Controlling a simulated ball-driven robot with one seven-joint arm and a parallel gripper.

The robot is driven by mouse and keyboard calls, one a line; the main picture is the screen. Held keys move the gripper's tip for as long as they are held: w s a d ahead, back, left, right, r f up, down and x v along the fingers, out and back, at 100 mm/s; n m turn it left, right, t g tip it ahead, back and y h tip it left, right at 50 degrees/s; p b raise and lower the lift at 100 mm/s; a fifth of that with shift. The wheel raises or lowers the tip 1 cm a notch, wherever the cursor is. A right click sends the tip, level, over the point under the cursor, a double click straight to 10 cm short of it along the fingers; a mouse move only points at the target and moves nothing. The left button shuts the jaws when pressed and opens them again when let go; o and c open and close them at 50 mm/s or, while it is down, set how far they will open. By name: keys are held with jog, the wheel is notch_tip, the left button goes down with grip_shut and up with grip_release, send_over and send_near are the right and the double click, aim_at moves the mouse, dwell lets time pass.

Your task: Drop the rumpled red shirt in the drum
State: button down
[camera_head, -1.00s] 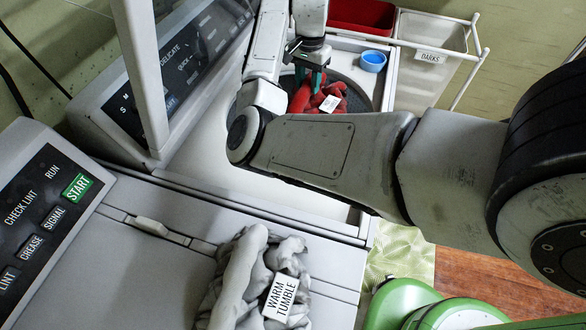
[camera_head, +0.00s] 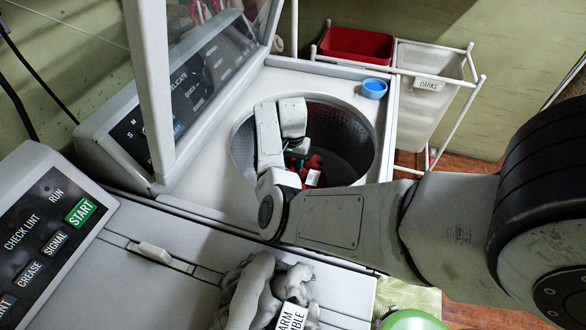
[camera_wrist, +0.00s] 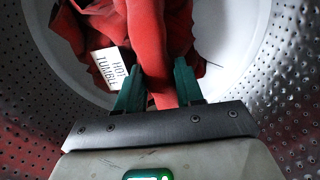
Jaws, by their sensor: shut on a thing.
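The rumpled red shirt (camera_head: 314,165) is inside the open washer drum (camera_head: 352,140), partly hidden by my arm in the head view. In the wrist view the red shirt (camera_wrist: 160,35) hangs between the two green fingers of my gripper (camera_wrist: 160,88), which is shut on a fold of it. A white tag on the shirt reads "HOT TUMBLE". The drum's perforated metal wall (camera_wrist: 290,95) surrounds my gripper and the shirt. In the head view my gripper (camera_head: 297,160) is down within the drum, its fingers mostly hidden.
A blue cup (camera_head: 374,88) stands on the washer's back right corner. A grey garment (camera_head: 262,290) lies on the dryer top (camera_head: 120,280) in front. The raised washer lid (camera_head: 150,90) stands at the left.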

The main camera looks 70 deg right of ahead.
jog(key=shift+f, duration=1.05)
jog(key=shift+f, duration=0.1)
jog(key=shift+f+b, duration=0.35)
jog(key=shift+f, duration=0.05)
jog(key=shift+f, duration=0.15)
jog(key=c, duration=0.7)
grip_release()
notch_tip(320, 180, up, 13)
jog(key=shift+r+p, duration=0.15)
jog(key=shift+p, duration=0.25)
